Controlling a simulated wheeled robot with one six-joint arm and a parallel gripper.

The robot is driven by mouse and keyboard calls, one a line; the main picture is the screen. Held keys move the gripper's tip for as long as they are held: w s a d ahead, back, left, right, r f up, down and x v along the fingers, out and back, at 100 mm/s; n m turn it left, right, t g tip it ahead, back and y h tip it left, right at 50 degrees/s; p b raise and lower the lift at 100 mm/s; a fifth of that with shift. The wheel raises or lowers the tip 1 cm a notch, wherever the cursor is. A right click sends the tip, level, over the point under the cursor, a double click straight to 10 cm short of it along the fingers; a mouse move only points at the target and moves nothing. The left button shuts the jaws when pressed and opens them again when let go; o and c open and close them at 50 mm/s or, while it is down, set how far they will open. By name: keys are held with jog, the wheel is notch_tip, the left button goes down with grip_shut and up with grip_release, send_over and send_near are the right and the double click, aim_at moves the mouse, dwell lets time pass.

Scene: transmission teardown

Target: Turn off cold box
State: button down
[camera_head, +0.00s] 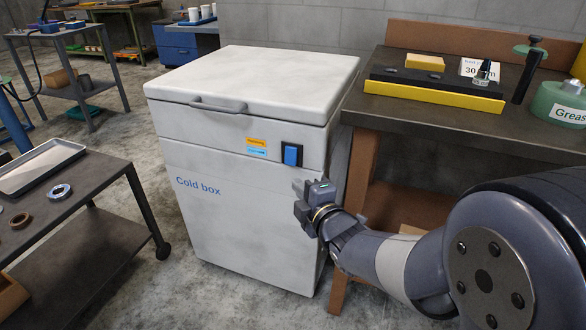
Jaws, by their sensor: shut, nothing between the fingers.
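The cold box (240,200) is a white chest with a closed lid (255,75) and a grey lid handle (218,105). It stands in the middle of the view, with blue "Cold box" lettering on its front. A blue switch (292,155) in a dark frame sits at the upper right of the front. Orange and blue labels (257,147) are just left of it; their small print is not readable. My gripper (300,198) is shut and empty in front of the box, below the switch and apart from it.
A workbench (430,112) stands to the right, with a yellow block (425,62), a sign (480,68) and a green grease tub (560,105). A dark cart (75,205) with rings and a metal tray (38,165) is at left. Concrete floor (150,275) shows between cart and box.

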aim_at(287, 160)
jog(key=shift+w+a+f+b, duration=0.25)
jog(key=shift+w+a+b, duration=0.05)
jog(key=shift+w, duration=1.4)
jog(key=shift+w+a+f+b, duration=0.25)
jog(key=shift+w+f+b, duration=0.05)
jog(key=shift+w, duration=1.4)
jog(key=shift+w+a+f+b, duration=0.25)
jog(key=shift+w+a+b, duration=0.05)
jog(key=shift+w, duration=1.4)
